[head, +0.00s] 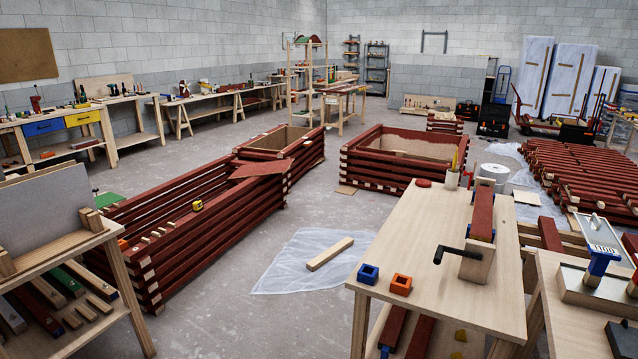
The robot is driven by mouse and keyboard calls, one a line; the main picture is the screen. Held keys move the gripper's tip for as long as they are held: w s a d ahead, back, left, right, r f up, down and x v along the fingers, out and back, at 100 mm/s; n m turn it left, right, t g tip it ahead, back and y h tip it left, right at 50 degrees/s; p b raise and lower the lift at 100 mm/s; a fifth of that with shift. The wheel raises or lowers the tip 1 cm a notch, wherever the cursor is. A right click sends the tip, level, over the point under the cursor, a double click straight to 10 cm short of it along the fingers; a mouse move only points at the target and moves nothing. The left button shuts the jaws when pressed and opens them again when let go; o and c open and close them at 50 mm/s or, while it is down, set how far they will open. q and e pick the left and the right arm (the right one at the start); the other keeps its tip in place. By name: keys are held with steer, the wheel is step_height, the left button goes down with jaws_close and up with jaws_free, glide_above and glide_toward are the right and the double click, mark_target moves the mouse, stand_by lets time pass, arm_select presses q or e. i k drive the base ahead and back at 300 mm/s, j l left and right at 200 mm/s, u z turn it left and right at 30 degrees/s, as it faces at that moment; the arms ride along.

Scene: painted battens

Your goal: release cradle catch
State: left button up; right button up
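On the light wood table (420,225) at the right, a red batten (483,212) lies in a pale wooden block (477,266) that looks like the cradle. A black cranked handle (452,253) sticks out from the block's left side and seems to be the catch. I cannot tell whether it is engaged. The far end of the batten rests near another pale block (490,182). Neither of my grippers is in view.
A blue square block (368,274) and an orange one (401,284) sit at the table's front left. A pencil cup (452,179) and red disc (424,183) stand at its back. A second bench with a metal device (596,290) adjoins at right. The table's middle left is clear.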

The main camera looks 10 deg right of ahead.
mark_target(469, 187)
steer(key=i+j+z, duration=0.2)
steer(key=i+z, duration=0.2)
steer(key=i+j+z, duration=0.3)
steer(key=i+z, duration=0.15)
steer(key=i+j+z, duration=0.6)
steer(key=j+z, duration=0.2)
steer(key=j, duration=0.15)
steer(key=i+j+z, duration=0.1)
steer(key=j, duration=0.4)
steer(key=i+j+z, duration=0.1)
steer(key=i+j, duration=0.2)
steer(key=j, duration=0.2)
steer(key=i+j+z, duration=0.15)
steer(key=j, duration=0.4)
steer(key=i+j+z, duration=0.1)
steer(key=j, duration=0.45)
steer(key=i+j+z, duration=0.1)
steer(key=j, duration=0.45)
steer(key=i+j+z, duration=0.1)
steer(key=i+j, duration=0.15)
steer(key=j, duration=0.3)
steer(key=j+z, duration=0.1)
steer(key=j, duration=0.5)
steer(key=i, duration=0.05)
